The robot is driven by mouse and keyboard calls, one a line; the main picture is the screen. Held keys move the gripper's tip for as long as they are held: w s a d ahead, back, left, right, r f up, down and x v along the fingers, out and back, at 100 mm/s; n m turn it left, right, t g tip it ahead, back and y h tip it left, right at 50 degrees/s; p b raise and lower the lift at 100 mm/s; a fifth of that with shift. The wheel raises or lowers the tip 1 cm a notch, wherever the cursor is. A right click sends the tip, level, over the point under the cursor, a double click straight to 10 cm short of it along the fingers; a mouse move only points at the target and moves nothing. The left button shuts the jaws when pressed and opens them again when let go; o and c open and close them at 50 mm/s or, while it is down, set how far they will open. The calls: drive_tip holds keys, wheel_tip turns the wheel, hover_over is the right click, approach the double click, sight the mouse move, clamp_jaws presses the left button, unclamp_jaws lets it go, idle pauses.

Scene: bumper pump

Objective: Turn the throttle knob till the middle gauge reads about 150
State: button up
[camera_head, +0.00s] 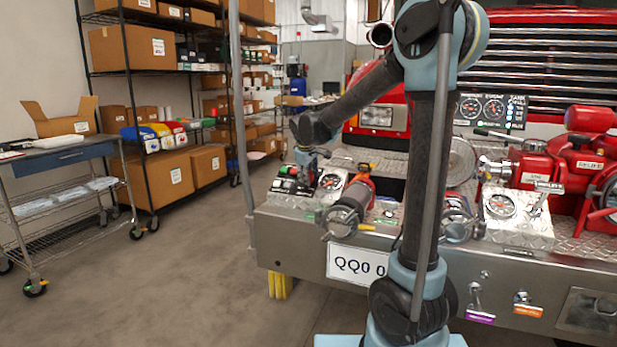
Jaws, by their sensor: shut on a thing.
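My gripper (306,174) is small in the head view, at the left end of the truck's bumper. It points down at a dark control panel (287,186) with small coloured parts. It is shut on what appears to be the throttle knob there, which the fingers hide. A round white gauge (331,182) sits on a metal box just right of the gripper. Another gauge (501,205) sits on a box at the right. Dark gauges (470,107) show on the truck's front panel. I cannot tell which is the middle gauge or read any needle.
The silver bumper (300,232) carries a red-and-silver pipe fitting (348,208) near the gripper and a red pump (560,165) at the right. A wheeled cart (60,160) and shelving (150,75) stand at the left. The floor (170,270) between is clear.

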drive_tip(key=m, duration=0.3)
drive_tip(key=shift+a+m+t, duration=0.1)
drive_tip(key=shift+m+t, duration=0.2)
drive_tip(key=shift+m+h, duration=0.4)
drive_tip(key=shift+m, duration=1.6)
drive_tip(key=o, duration=1.1)
drive_tip(key=shift+c, duration=0.2)
drive_tip(key=shift+s, duration=0.1)
drive_tip(key=v, duration=1.1)
drive_tip(key=shift+s+r, duration=0.2)
drive_tip(key=shift+s, duration=0.05)
